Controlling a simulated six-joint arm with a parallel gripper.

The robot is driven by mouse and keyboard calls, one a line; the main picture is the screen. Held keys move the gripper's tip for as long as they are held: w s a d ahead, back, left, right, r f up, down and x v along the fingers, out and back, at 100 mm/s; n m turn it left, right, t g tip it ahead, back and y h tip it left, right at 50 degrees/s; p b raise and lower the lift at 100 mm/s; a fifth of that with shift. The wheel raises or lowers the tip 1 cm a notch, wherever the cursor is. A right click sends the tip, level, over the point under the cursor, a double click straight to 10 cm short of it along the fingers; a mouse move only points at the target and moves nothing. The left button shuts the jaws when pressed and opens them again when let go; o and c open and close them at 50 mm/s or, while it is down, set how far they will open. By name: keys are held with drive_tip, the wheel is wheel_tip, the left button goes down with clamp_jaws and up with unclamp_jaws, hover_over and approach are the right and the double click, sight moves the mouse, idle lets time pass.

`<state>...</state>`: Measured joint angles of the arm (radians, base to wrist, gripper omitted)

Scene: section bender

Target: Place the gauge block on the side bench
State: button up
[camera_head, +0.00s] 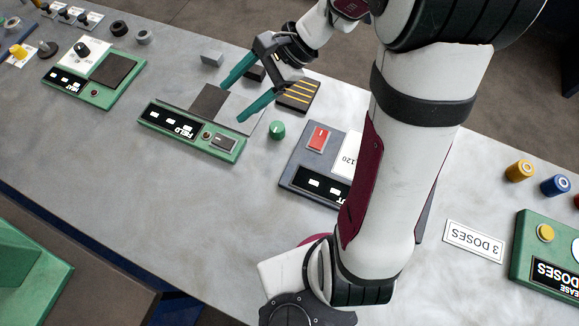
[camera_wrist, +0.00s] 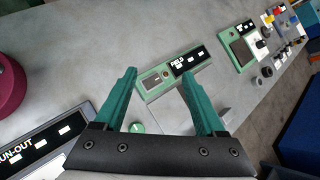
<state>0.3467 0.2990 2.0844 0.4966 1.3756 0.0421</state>
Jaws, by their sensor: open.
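My gripper (camera_head: 234,101) is open and empty, with its green fingers above the green FIELD unit (camera_head: 190,130). In the wrist view, my gripper (camera_wrist: 158,78) has its fingers spread, with the FIELD unit (camera_wrist: 175,72) beyond the tips. A small plain grey block (camera_head: 211,58), which may be the gauge block, lies on the grey table behind the FIELD unit, apart from the fingers. A dark block (camera_head: 255,73) shows beside the gripper, partly hidden. No surface is marked as the side bench; a green structure (camera_head: 30,265) stands apart at lower left.
A green knob (camera_head: 277,130) and a dark panel with a red switch (camera_head: 318,139) are right of the gripper. A black pad with yellow lines (camera_head: 297,96) lies behind. Another green unit (camera_head: 95,76) stands left. The table's front left is clear. My arm hides its middle right.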

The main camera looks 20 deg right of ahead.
drive_tip(key=s+d+r+n+g+h, duration=0.1)
drive_tip(key=s+n+h, duration=0.6)
drive_tip(key=s, duration=1.3)
drive_tip(key=n, duration=0.2)
drive_tip(key=shift+s+d+r+n+g+h, duration=0.25)
drive_tip(key=shift+s+r+n+g+h, duration=0.05)
drive_tip(key=shift+r, duration=0.05)
